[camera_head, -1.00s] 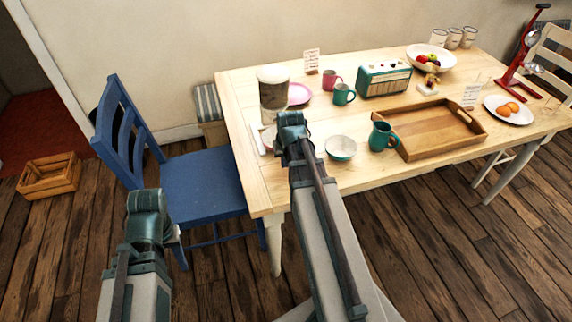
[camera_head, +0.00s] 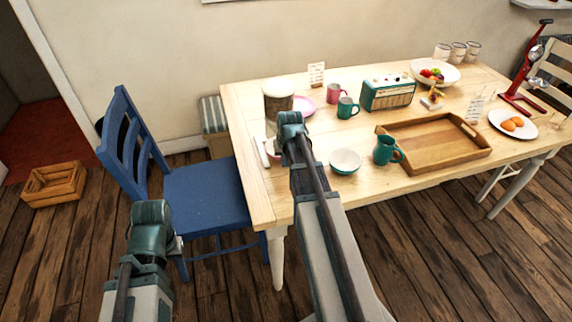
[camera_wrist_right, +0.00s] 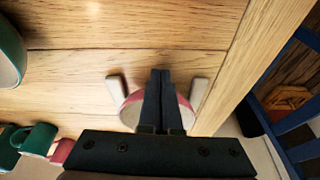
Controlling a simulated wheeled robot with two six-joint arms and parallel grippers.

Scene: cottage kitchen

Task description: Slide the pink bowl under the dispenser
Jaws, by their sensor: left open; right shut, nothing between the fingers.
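The dispenser (camera_head: 278,97), a pale cylinder with a dark band, stands at the table's left end. Its light base bars (camera_head: 262,152) reach toward me. The pink bowl (camera_head: 272,147) is mostly hidden behind my right gripper (camera_head: 291,135). In the right wrist view the pink bowl (camera_wrist_right: 131,112) lies between the two light bars (camera_wrist_right: 201,90), with my shut, empty right fingers (camera_wrist_right: 160,75) across its middle. I cannot tell whether they touch it. My left gripper (camera_head: 165,235) is open and empty, low beside the blue chair, its fingers mostly hidden.
A white-and-teal bowl (camera_head: 345,160), teal mug (camera_head: 386,150) and wooden tray (camera_head: 440,142) are to the right. The blue chair (camera_head: 203,190) is left of the table. The front left corner is clear.

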